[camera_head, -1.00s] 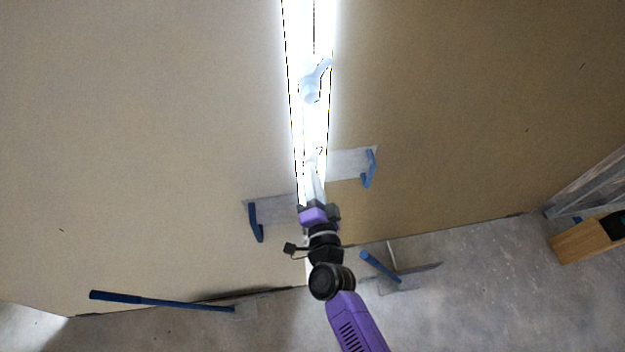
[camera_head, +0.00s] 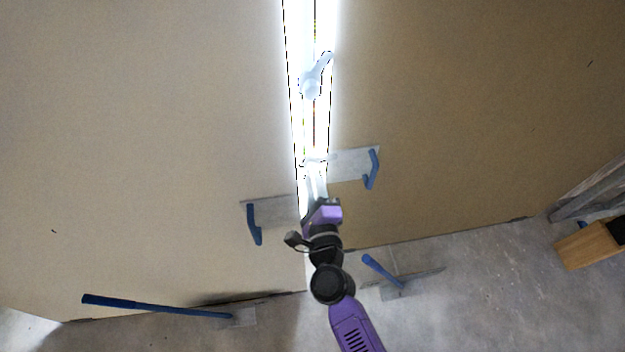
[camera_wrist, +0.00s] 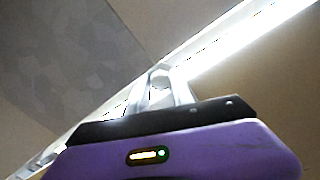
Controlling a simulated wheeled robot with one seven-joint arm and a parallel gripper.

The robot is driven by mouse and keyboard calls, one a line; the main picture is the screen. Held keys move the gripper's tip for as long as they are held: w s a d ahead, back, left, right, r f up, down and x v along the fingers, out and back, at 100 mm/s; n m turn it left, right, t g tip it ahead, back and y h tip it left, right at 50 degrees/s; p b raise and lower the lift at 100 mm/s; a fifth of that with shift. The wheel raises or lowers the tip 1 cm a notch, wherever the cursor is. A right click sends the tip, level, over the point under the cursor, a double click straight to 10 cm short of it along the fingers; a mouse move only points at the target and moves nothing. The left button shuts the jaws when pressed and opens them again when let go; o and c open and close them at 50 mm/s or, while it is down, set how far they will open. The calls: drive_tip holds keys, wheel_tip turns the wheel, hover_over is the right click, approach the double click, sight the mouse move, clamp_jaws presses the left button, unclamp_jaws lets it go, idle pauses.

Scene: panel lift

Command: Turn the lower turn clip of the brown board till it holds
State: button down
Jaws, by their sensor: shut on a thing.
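The brown board (camera_head: 470,110) stands upright on the right, beside the bright white strip. A paler board (camera_head: 150,150) stands on the left. The upper turn clip (camera_head: 311,86) is pale blue and tilts up to the right across the strip. My gripper (camera_head: 315,172) is at the lower part of the strip, its jaws shut on the lower turn clip (camera_head: 316,161). Glare and the fingers hide most of this clip, so its angle is unclear. In the wrist view the two pale fingers (camera_wrist: 160,88) reach up to the bright strip; the clip is barely distinguishable between their tips.
Blue handles on grey plates flank my gripper, one on the left board (camera_head: 254,224) and one on the right (camera_head: 371,169). A long blue lever (camera_head: 157,306) and a short one (camera_head: 381,270) are low by the floor. A wooden box (camera_head: 587,245) stands at right.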

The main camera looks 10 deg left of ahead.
drive_tip(key=shift+d+m+b, duration=0.1)
drive_tip(key=shift+m+b, duration=0.2)
drive_tip(key=shift+m, duration=0.9)
drive_tip(key=c, duration=1.4)
unclamp_jaws()
drive_tip(key=shift+s, duration=0.1)
drive_tip(key=v, duration=0.7)
drive_tip(key=shift+s+d, duration=0.1)
drive_tip(key=shift+s, duration=0.2)
